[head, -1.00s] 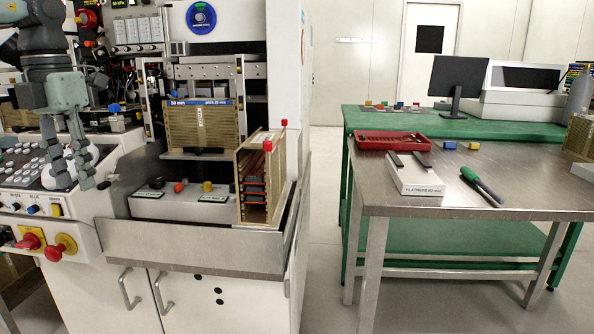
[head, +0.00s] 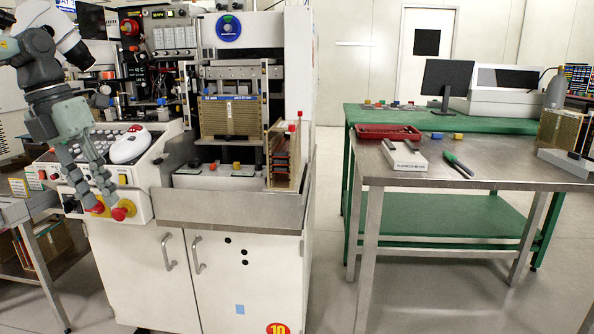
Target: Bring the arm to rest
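My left arm comes in at the left of the head view. Its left gripper (head: 99,205) points down in front of the machine's control panel (head: 50,165). Its two fingers are apart with nothing seen between them, and they overlap the red and yellow knobs (head: 122,210) in the picture. I cannot tell if they touch the knobs. My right gripper does not show.
The white machine (head: 150,270) holds brown magazines (head: 228,118) and a slotted one (head: 285,155) on its ledge. A steel table (head: 470,178) at right bears a red tray (head: 388,132), a white box (head: 404,157) and a green-handled tool (head: 457,163). Open floor lies between.

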